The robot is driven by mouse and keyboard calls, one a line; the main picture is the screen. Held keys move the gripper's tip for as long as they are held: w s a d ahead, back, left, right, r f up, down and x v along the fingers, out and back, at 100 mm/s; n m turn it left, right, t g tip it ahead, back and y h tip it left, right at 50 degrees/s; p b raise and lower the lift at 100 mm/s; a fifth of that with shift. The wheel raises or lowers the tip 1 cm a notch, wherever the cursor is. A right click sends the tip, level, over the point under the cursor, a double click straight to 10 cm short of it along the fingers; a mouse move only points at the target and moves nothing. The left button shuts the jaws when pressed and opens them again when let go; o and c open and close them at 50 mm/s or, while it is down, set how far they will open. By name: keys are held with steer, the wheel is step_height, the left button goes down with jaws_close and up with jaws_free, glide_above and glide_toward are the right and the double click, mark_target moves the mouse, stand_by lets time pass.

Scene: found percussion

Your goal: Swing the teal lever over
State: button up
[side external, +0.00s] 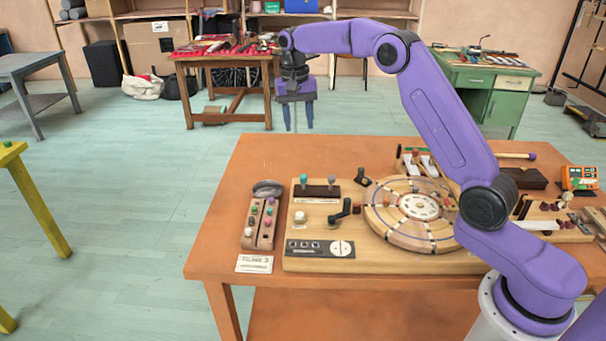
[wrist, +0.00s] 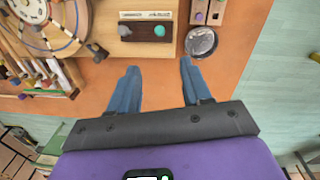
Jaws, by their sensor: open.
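The teal lever (side external: 303,181) is a short lever with a round teal knob on a dark plate (side external: 317,192) at the back left of the wooden board. A grey-knobbed lever (side external: 331,180) stands to its right. In the wrist view the teal knob (wrist: 160,31) is at the top centre, ahead of the fingers, and the grey knob (wrist: 124,30) is to its left. My gripper (side external: 296,120) is raised near the table's far edge, pointing down, open and empty. In the wrist view my gripper (wrist: 158,68) has its blue fingers apart, touching nothing.
A metal dish (wrist: 201,42) lies close beside the teal lever. A wooden block with coloured knobs (side external: 258,225) stands left of the board (side external: 375,262). A black crank (side external: 342,210) and a round wooden disc (side external: 385,240) are nearby. The orange table's left edge is bare.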

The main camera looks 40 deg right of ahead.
mark_target(303, 175)
steer(key=f, duration=1.1)
steer(key=d+f, duration=0.1)
steer(key=f, duration=0.5)
steer(key=shift+s, duration=0.35)
jaws_close()
